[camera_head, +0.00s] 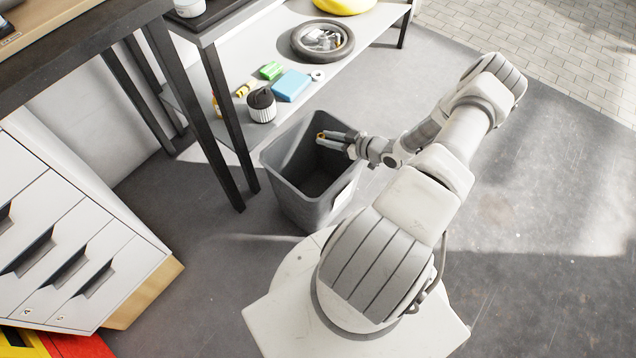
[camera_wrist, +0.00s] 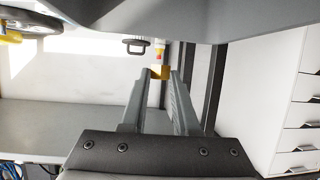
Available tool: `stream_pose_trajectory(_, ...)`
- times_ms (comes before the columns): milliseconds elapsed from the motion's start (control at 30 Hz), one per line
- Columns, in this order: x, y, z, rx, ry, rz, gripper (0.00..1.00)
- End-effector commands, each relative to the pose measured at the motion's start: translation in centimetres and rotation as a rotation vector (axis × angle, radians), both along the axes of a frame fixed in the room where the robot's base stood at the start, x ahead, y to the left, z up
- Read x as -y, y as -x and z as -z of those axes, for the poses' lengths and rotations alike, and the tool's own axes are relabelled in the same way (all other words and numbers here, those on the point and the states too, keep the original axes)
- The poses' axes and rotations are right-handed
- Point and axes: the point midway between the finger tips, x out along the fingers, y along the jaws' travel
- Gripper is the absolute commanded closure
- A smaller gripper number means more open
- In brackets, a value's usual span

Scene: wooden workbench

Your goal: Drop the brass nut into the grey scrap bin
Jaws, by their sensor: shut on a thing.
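The grey scrap bin (camera_head: 300,208) stands open on the floor at the middle of the head view. My gripper (camera_head: 326,139) reaches in from the right, with its fingertips above the bin's opening near the far side. It is shut on the small brass nut (camera_head: 320,135), which sits at the fingertips. In the wrist view the nut (camera_wrist: 160,72) shows as a yellow piece between the tips of my gripper (camera_wrist: 161,80). The exact height of the nut above the rim is hard to tell. The bin's inside is dark, and its floor is partly shaded.
Dark bench legs (camera_head: 229,125) stand left of the bin. White drawers (camera_head: 60,245) are further left.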

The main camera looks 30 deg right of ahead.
Motion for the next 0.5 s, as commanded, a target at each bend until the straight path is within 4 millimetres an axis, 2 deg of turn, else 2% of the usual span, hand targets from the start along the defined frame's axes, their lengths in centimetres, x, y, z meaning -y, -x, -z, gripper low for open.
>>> stream_pose_trajectory(267, -0.1, 0.2, 1.9, -0.001, -0.001, -0.004, 1.00)
stream_pose_trajectory(500, 0.0, 0.2, 4.7, 0.000, -0.002, -0.001, 1.00)
